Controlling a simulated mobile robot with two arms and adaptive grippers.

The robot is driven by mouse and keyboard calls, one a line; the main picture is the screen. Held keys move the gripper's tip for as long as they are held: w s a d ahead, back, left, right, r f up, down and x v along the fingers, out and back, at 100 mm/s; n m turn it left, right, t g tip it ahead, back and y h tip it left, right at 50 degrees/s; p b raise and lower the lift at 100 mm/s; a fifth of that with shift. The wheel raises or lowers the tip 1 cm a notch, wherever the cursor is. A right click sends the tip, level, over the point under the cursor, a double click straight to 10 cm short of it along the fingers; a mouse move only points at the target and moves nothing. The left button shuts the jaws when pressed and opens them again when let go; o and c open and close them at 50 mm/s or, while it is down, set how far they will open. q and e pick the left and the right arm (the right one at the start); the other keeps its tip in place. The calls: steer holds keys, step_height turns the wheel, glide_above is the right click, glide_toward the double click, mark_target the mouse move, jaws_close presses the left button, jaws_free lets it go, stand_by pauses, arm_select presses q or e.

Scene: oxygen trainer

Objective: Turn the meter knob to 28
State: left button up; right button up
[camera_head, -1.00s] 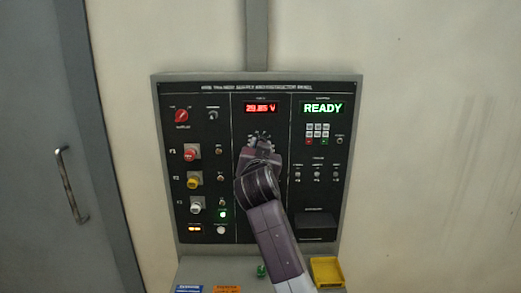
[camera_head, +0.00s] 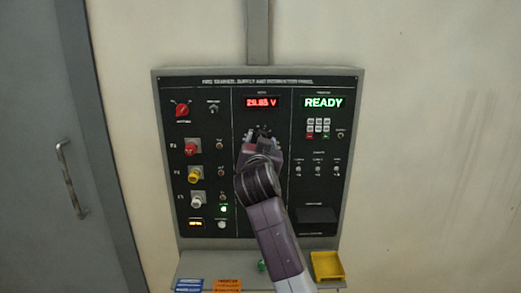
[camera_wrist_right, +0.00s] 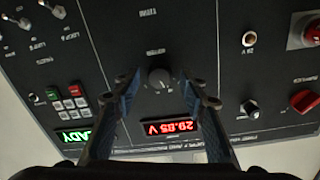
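The meter knob (camera_wrist_right: 160,77) is a small dark dial with a light scale around it, in the middle section of the black panel. In the wrist view the red meter display (camera_wrist_right: 171,127) appears upside down and reads about 29.85 V; the same display (camera_head: 261,103) is above the knob in the head view. My right gripper (camera_wrist_right: 157,82) is open, with its fingers on either side of the knob and visible gaps to it. In the head view my right gripper (camera_head: 262,138) covers most of the knob. My left gripper is in neither view.
The panel (camera_head: 317,80) also has a green READY display (camera_head: 323,103), a keypad (camera_head: 318,128), a red selector (camera_head: 182,110) and several side knobs and switches. A yellow tray (camera_head: 326,266) is on the ledge below. A grey door (camera_head: 50,120) stands left.

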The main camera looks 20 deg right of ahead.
steer(key=v, duration=1.1)
